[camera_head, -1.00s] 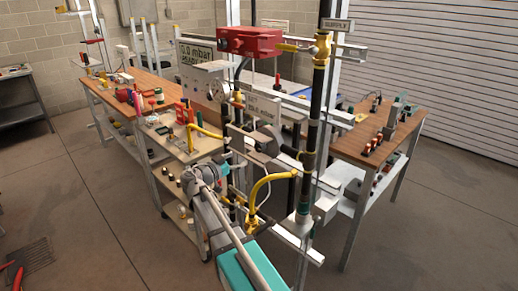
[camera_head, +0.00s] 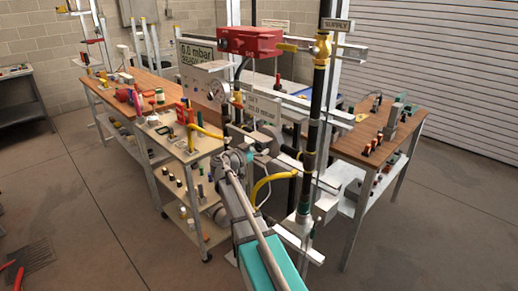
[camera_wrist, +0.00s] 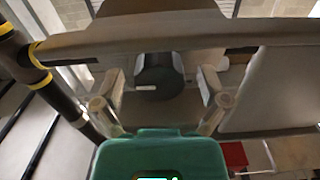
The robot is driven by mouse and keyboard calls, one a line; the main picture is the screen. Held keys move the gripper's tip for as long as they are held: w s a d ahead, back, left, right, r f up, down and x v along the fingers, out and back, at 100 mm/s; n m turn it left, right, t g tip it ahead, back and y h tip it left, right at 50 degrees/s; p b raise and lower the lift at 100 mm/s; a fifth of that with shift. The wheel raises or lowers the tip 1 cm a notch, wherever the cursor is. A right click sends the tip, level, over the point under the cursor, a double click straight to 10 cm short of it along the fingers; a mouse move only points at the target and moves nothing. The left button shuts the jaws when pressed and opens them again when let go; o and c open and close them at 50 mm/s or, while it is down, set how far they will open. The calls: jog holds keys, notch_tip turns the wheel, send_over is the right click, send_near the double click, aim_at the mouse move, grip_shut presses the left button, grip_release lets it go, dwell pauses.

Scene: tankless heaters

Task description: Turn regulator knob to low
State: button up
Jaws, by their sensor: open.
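A dark round knob (camera_wrist: 159,76) with a short white mark on its lower face shows in the upper middle of the wrist view, and I take it for the regulator knob. My gripper (camera_wrist: 160,92) is open, with one finger to the left of the knob and one to the right. There is a visible gap on each side, and I cannot tell whether the fingertips reach the knob's depth. In the head view, my arm covers the regulator area and the knob cannot be made out.
A beige bar (camera_wrist: 150,38) crosses above the knob. A dark pipe with yellow bands (camera_wrist: 45,75) runs along the left. In the head view, a yellow hose (camera_head: 268,187), a black supply pipe (camera_head: 317,120) and a red box (camera_head: 249,41) crowd the frame.

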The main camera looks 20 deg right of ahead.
jog(key=c, duration=1.1)
jog(key=shift+c, duration=0.2)
jog(key=shift+n, duration=0.4)
jog(key=n, duration=0.7)
jog(key=shift+r, duration=0.1)
jog(key=n, duration=0.3)
jog(key=shift+n, duration=0.3)
jog(key=shift+w+n, duration=0.1)
jog(key=shift+n, duration=2.1)
